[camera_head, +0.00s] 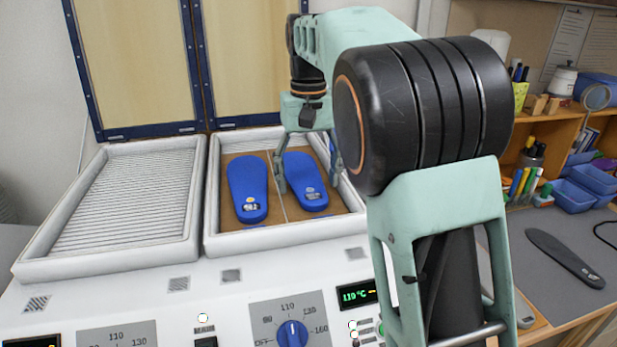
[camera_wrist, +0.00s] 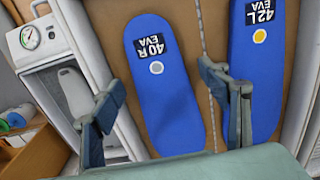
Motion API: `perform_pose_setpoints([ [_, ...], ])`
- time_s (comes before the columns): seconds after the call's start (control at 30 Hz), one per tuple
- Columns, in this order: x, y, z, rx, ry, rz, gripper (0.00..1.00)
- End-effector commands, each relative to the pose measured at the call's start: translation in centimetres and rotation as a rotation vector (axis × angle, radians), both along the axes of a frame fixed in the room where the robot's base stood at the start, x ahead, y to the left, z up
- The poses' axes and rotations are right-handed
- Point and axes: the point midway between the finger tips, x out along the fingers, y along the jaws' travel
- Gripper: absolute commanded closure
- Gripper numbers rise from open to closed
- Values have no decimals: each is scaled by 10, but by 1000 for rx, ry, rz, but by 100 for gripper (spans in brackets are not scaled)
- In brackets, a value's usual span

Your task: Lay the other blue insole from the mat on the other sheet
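Two blue insoles lie side by side on brown sheets in the right tray of the machine. The left insole (camera_head: 249,188) shows in the wrist view as 42 L (camera_wrist: 262,60), with a yellow dot. The right insole (camera_head: 306,182) shows there as 40 R (camera_wrist: 168,90), with a pale dot. A thin line divides the sheets (camera_head: 234,158). My gripper (camera_head: 308,177) is over the right insole, one finger on each side. In the wrist view my gripper (camera_wrist: 165,110) is open, with a gap beside the insole. The grey mat (camera_head: 525,275) holds a dark insole (camera_head: 565,257) and no visible blue one.
The left tray (camera_head: 120,205) is empty and ribbed. The raised framed lid (camera_head: 138,62) stands behind. The front panel has a dial (camera_head: 291,333) and a 110 °C display (camera_head: 358,294). A wooden shelf with blue bins (camera_head: 572,197) and pens stands right. My arm hides part of the mat.

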Motion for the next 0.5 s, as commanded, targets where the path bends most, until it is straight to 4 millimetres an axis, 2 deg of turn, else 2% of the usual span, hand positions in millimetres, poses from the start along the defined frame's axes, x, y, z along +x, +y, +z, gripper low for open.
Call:
perform_pose_setpoints([
  [0.27,0,0,3,-1,-1,0,31],
  [0.37,1,0,13,0,-3,0,31],
  [0.5,2,0,36,0,-4,-1,31],
])
